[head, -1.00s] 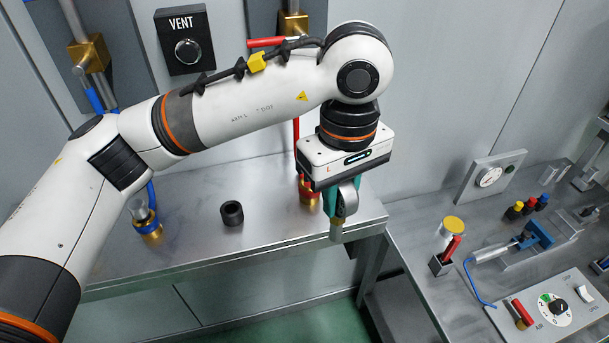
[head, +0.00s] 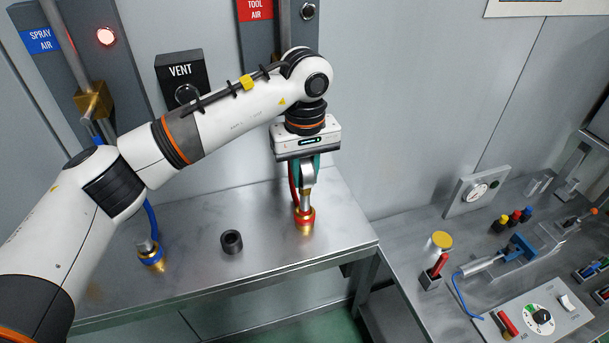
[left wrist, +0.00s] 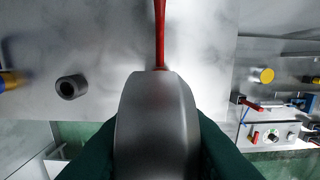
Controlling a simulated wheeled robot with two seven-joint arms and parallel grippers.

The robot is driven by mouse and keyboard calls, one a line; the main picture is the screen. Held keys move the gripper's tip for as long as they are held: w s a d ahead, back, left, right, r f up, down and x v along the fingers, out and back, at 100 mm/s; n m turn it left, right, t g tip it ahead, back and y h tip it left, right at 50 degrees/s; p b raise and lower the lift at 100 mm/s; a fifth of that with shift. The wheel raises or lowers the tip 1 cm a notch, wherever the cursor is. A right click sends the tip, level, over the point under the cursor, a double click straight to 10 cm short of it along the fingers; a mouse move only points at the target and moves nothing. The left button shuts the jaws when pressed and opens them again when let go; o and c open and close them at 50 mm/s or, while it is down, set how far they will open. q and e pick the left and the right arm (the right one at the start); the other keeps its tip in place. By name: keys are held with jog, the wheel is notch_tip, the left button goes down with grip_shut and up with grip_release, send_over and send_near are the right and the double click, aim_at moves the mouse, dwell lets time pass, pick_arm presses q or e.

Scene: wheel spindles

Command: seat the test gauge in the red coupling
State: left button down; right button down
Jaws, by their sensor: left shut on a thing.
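The test gauge (head: 308,178) is a silver round-bodied piece with a stem pointing down. My left gripper (head: 306,168) is shut on it with teal fingers. In the left wrist view the gauge's grey body (left wrist: 157,125) fills the space between the dark green fingers. The red coupling (head: 304,218), a red ring on a brass body, stands on the steel bench right below the gauge. The stem's lower end meets the coupling's top in the head view; I cannot tell whether it is inside. The gauge hides the coupling in the left wrist view. My right gripper is out of view.
A blue-ringed brass coupling (head: 152,258) stands at the bench's left. A red hose (left wrist: 159,35) runs behind the gauge. A lower bench (head: 400,255) at the right carries a control box (head: 535,318) and several tools.

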pick_arm(q)
notch_tip(320, 180, down, 2)
jog(key=shift+w+f+p, duration=0.1)
jog(key=shift+f+p, duration=0.15)
jog(key=shift+p, duration=0.8)
jog(key=shift+f, duration=0.55)
jog(key=shift+f+b, duration=0.2)
jog(key=shift+b, duration=0.1)
jog(key=c, duration=1.2)
grip_release()
jog(key=shift+r, duration=0.1)
